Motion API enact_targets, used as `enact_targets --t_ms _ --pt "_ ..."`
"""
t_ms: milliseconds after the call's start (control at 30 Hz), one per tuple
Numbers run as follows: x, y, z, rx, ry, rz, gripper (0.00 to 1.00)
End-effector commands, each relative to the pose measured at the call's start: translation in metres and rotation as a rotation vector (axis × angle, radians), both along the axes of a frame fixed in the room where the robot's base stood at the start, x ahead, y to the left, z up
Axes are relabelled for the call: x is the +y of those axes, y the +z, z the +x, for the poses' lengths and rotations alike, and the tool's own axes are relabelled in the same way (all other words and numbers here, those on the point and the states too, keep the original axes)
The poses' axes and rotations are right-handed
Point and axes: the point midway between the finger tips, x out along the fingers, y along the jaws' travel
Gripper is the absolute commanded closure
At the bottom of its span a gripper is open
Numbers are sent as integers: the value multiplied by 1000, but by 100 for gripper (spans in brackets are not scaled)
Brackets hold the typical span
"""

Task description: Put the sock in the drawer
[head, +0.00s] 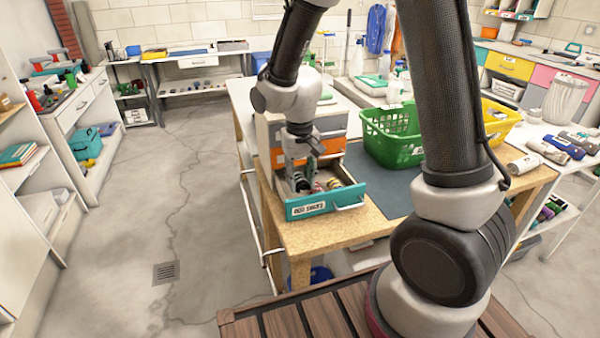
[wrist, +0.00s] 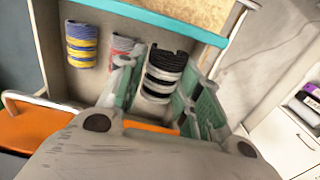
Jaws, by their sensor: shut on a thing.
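The drawer (head: 322,206) with a teal, labelled front is pulled open from a small cabinet on the wooden table. My gripper (head: 302,170) points down into it. In the wrist view my gripper (wrist: 157,82) has its green-grey fingers on either side of a rolled black-and-grey striped sock (wrist: 165,70) and is shut on it. The sock is at the drawer's inside; whether it touches the bottom I cannot tell. A blue-and-yellow rolled sock (wrist: 82,45) and a red-and-grey one (wrist: 121,48) lie beside it in the drawer.
A dark mat (head: 385,190) lies on the table by the drawer. An orange drawer front (head: 280,157) is above the open one. The floor to the left is clear.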

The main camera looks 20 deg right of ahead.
Motion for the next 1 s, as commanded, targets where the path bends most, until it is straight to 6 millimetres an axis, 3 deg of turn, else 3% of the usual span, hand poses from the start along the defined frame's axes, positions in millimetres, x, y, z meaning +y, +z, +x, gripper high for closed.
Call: enact_targets --t_ms 267,300,400,767,867,1000 --pt "0 -1 0 0 0 0 82" --pt "0 -1 0 0 0 0 59" --pt "0 -1 0 0 0 0 41" --pt "0 2 0 -1 0 1 41" --pt "1 13 1 -4 0 2 41" --pt "1 42 1 -6 0 3 41"
